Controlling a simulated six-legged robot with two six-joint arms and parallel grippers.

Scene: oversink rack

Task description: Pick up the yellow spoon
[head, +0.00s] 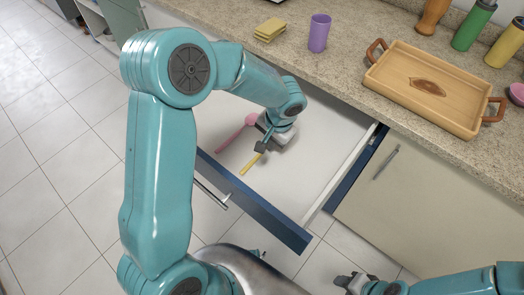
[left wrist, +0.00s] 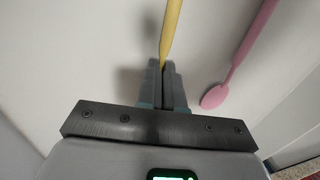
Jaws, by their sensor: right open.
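The yellow spoon (head: 250,164) is in the open drawer, with its far part hidden by my left gripper (head: 262,142). In the left wrist view, the yellow spoon (left wrist: 172,32) runs down to the fingertips of the left gripper (left wrist: 165,68). The fingers are close together with the thin spoon between them, shut on it. I cannot tell whether the spoon is clear of the drawer floor. My right gripper (head: 350,282) is open at the bottom of the head view, far from the spoon.
A pink spoon (head: 234,134) lies left of the yellow one in the white drawer, whose blue front (head: 255,205) faces me. On the counter are yellow sponges (head: 269,30), a purple cup (head: 319,33), a wooden tray (head: 425,90) and several bottles.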

